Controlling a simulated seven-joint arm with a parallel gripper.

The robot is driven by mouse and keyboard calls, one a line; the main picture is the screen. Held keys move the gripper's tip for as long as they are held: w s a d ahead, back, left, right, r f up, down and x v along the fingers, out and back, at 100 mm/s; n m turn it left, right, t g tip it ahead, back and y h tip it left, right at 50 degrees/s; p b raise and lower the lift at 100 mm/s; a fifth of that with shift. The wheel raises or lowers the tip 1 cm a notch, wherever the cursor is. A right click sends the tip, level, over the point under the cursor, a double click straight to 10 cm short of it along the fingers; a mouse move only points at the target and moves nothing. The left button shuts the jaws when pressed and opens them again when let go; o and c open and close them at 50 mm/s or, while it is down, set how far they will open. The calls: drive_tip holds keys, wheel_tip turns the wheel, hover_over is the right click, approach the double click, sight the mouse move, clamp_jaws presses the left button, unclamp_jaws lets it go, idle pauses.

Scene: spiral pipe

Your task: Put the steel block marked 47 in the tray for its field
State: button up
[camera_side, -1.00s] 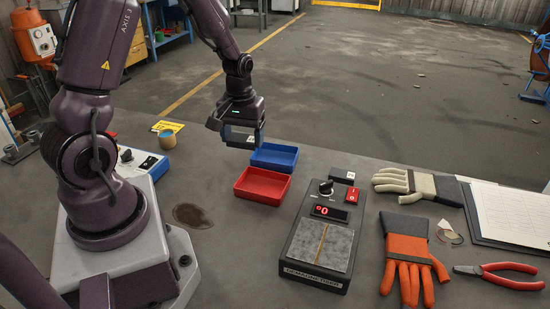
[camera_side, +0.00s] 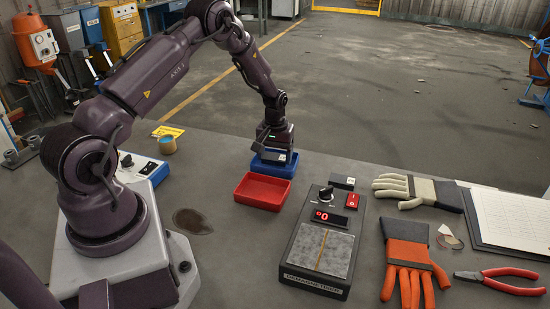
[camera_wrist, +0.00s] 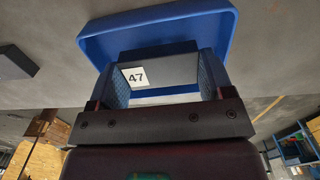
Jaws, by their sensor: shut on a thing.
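The steel block marked 47 (camera_wrist: 175,72) is between my gripper's two fingers, with its white 47 label facing the wrist camera. My gripper (camera_side: 274,156) is shut on it and points down at the blue tray (camera_side: 263,171). In the wrist view, the blue tray (camera_wrist: 221,22) spreads behind the block and my gripper (camera_wrist: 161,80). The block is over or within the tray's opening; I cannot tell whether it touches the floor. The red tray (camera_side: 262,205) sits just in front of the blue one and looks empty.
The demagnetiser (camera_side: 320,245) stands right of the trays, its display showing 0. A small dark block (camera_side: 342,182) lies behind it. Gloves (camera_side: 408,262), red pliers (camera_side: 500,281) and a clipboard (camera_side: 510,218) lie further right. A blue-white control box (camera_side: 143,169) is at left.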

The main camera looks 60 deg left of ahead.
drive_tip(key=shift+f, duration=0.6)
drive_tip(key=shift+f, duration=0.15)
drive_tip(key=o, duration=1.3)
